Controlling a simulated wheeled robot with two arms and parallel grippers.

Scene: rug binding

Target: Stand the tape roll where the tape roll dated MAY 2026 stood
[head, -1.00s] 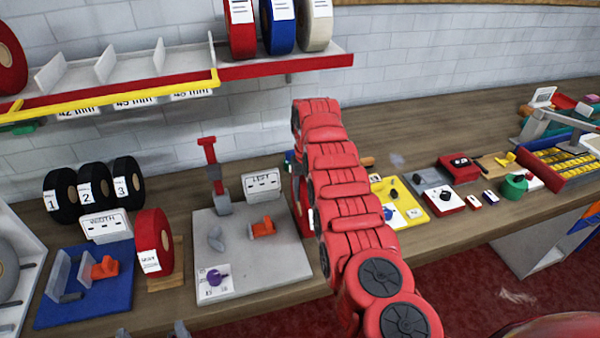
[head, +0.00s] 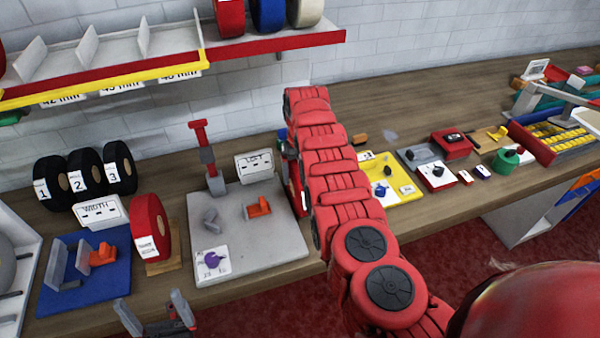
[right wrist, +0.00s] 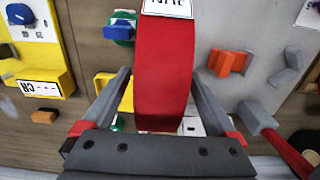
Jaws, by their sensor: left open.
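One red tape roll (head: 153,226) stands on a small wooden block (head: 165,266) beside the blue board; its white label is too small to read surely now. My left gripper (head: 156,314) is open and empty at the bottom edge of the head view, in front of that roll. In the right wrist view, another red tape roll (right wrist: 163,75) is between the fingers of my right gripper (right wrist: 162,78), which looks shut on it. Its white label is partly cut off at the top. In the head view my right arm hides most of this roll and gripper.
A blue board (head: 85,295) with a WIDTH card stands left, with several numbered black rolls (head: 85,172) behind. A grey board (head: 255,235) lies in the middle, with a red-handled tool (head: 206,155). A shelf (head: 280,43) overhangs the back. Yellow board (head: 408,188) lies right.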

